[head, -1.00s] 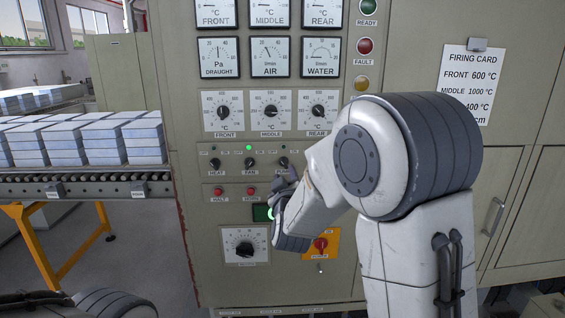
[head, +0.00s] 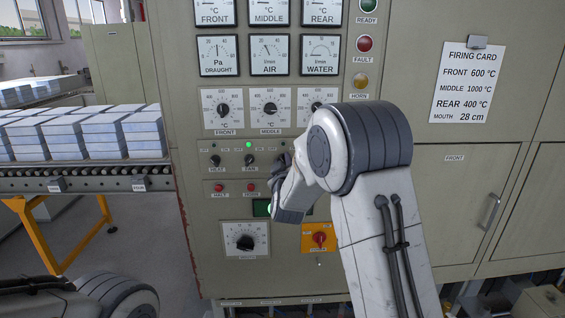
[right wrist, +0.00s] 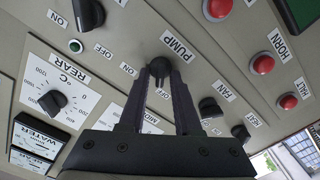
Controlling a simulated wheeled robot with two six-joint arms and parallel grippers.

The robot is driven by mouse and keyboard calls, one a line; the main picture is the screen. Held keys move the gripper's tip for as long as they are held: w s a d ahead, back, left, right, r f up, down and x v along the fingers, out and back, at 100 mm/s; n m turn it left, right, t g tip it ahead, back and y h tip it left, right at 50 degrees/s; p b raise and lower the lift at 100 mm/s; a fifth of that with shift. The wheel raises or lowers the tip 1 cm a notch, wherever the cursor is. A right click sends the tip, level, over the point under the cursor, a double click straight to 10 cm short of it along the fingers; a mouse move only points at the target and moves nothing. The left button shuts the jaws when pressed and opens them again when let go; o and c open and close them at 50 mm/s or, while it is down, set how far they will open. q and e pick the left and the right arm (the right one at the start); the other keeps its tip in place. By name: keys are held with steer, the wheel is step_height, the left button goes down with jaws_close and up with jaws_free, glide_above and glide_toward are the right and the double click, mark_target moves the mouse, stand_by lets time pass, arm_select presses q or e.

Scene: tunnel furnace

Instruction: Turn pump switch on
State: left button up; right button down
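The pump switch (right wrist: 161,67) is a black knob on the grey control panel, with its PUMP label beside it in the right wrist view. My right gripper (right wrist: 166,74) has its two dark fingers at this knob, one on either side. Whether they press on it is unclear. In the head view my right gripper (head: 284,160) reaches the panel and hides the pump switch. My left gripper is out of view; only part of the left arm shows at the bottom left.
The fan knob (head: 249,160) and heat knob (head: 215,161) sit close left of the gripper. A green lamp (head: 249,144) is lit above the fan knob. Red buttons (head: 250,187), a dial (head: 245,242) and a red switch on yellow (head: 319,239) lie below.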

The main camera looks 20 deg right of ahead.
steer(key=shift+f+m+b, duration=0.15)
steer(key=shift+m+b, duration=0.35)
steer(key=shift+b, duration=0.4)
steer(key=m+b, duration=0.4)
steer(key=b, duration=0.1)
steer(key=m+b, duration=0.4)
steer(key=b, duration=0.1)
steer(key=shift+s+d+m, duration=0.1)
steer(key=shift+d+m, duration=0.1)
steer(key=shift+m, duration=0.2)
steer(key=m+b, duration=0.3)
steer(key=shift+d+m+b, duration=0.1)
steer(key=shift+m+b, duration=0.45)
steer(key=shift+m, duration=0.05)
steer(key=c, duration=0.9)
jaws_free()
